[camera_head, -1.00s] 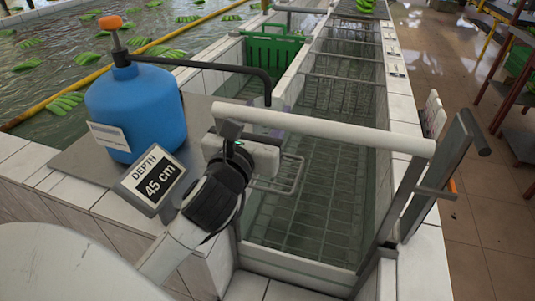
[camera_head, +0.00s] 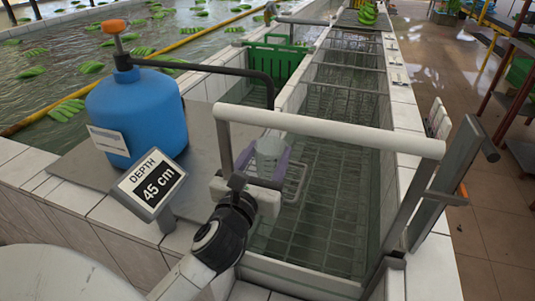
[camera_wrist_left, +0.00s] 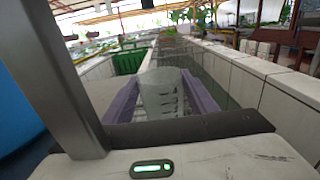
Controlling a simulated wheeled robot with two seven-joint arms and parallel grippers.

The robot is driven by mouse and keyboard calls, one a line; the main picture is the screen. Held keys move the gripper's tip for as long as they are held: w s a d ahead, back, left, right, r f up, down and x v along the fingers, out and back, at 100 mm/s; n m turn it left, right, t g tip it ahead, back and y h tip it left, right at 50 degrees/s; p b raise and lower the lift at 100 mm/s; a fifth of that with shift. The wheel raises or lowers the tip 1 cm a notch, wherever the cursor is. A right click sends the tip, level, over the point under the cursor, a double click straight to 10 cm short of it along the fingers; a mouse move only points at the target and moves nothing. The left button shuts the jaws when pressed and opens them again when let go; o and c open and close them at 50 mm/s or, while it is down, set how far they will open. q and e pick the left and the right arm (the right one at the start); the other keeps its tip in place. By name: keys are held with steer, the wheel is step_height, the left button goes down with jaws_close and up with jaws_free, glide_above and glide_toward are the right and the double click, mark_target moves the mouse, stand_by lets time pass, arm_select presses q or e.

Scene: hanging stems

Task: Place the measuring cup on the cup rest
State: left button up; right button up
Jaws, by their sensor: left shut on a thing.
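The measuring cup (camera_head: 268,152) is clear and grey, with dark marks visible in the left wrist view (camera_wrist_left: 162,92). My left gripper (camera_head: 262,168) has purple fingers, shut on the cup from both sides. The cup appears upright over the near left side of the tank, just under the white rail in the head view. A small wire loop (camera_head: 296,184) shows just right of the gripper; I cannot tell whether it is the cup rest. My right gripper is not in view.
A thick white rail (camera_head: 330,132) crosses close to my left gripper. The tank (camera_head: 325,205) holds wire racks; a green crate (camera_head: 273,64) sits farther back.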

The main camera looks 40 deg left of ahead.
arm_select(q)
steer(key=o, duration=1)
steer(key=shift+f, duration=0.1)
steer(key=shift+r, duration=0.3)
steer(key=shift+v, duration=6.05)
